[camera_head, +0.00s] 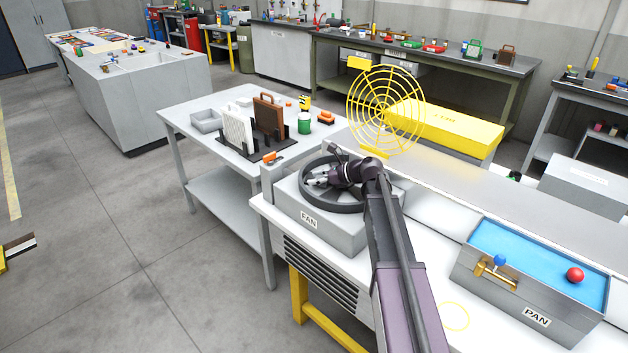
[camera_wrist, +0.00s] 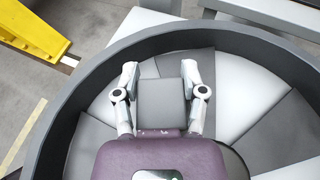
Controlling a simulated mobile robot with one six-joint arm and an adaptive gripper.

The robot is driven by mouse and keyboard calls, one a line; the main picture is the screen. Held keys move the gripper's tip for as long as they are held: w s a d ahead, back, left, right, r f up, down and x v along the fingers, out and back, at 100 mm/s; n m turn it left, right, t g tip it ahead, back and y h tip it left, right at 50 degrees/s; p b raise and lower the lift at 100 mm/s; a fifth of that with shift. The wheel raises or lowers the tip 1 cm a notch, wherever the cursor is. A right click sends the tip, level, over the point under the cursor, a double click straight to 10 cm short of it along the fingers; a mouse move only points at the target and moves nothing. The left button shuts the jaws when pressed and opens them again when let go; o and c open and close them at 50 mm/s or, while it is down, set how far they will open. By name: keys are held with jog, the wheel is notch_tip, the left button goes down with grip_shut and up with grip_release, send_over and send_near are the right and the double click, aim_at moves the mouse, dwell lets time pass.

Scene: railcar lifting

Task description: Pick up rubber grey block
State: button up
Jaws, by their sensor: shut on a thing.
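The grey block (camera_wrist: 162,104) is a dark grey, square-faced piece between the two fingers of my gripper (camera_wrist: 160,72) in the wrist view. My gripper is shut on it, with one finger at each side. Behind it lie the grey and white wedge-shaped panels inside the round dark ring of the fan (camera_wrist: 95,75). In the head view my gripper (camera_head: 322,180) is over the ring on the box labelled FAN (camera_head: 345,232). The block cannot be made out clearly there. Whether the block touches the panels cannot be told.
A yellow wire guard (camera_head: 385,110) stands upright behind the fan. A grey box labelled PAN (camera_head: 540,318) with a blue inside and a red ball (camera_head: 575,275) is at the right. A table with a rack (camera_head: 255,150) is at the left.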

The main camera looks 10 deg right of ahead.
aim_at(316, 177)
jog(key=shift+r+p, duration=4.9)
jog(key=shift+r, duration=0.1)
